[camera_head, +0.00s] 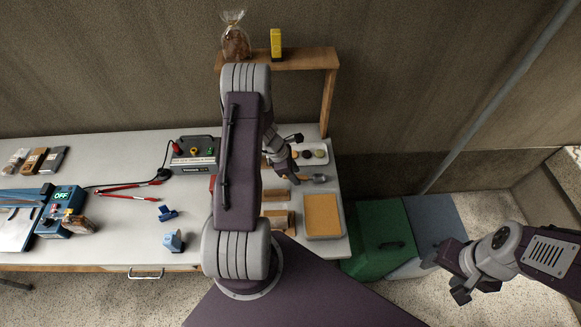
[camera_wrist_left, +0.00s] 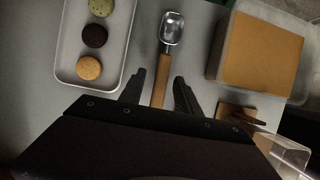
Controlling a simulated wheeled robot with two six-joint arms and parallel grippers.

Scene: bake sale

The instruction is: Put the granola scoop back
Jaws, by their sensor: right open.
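The granola scoop has a metal bowl (camera_head: 320,178) and a wooden handle. It lies on the table's right part, and it also shows in the left wrist view (camera_wrist_left: 171,30). My left gripper (camera_head: 288,172) is over the handle end. In the left wrist view, its open fingers (camera_wrist_left: 160,84) stand either side of the wooden handle, with a gap on each side. A shallow clear tub (camera_head: 323,236) with a flat tan fill sits near the table's front right corner; the tub also shows in the left wrist view (camera_wrist_left: 212,65). My right gripper (camera_head: 452,276) is open and empty, off the table's right side.
A white tray (camera_wrist_left: 68,40) with several macarons lies beside the scoop. Wooden blocks (camera_head: 275,195) sit left of the tub. A wooden shelf (camera_head: 300,60) stands behind. A green bin (camera_head: 380,235) is right of the table. A grey box (camera_head: 192,160) and red tongs (camera_head: 130,190) lie further left.

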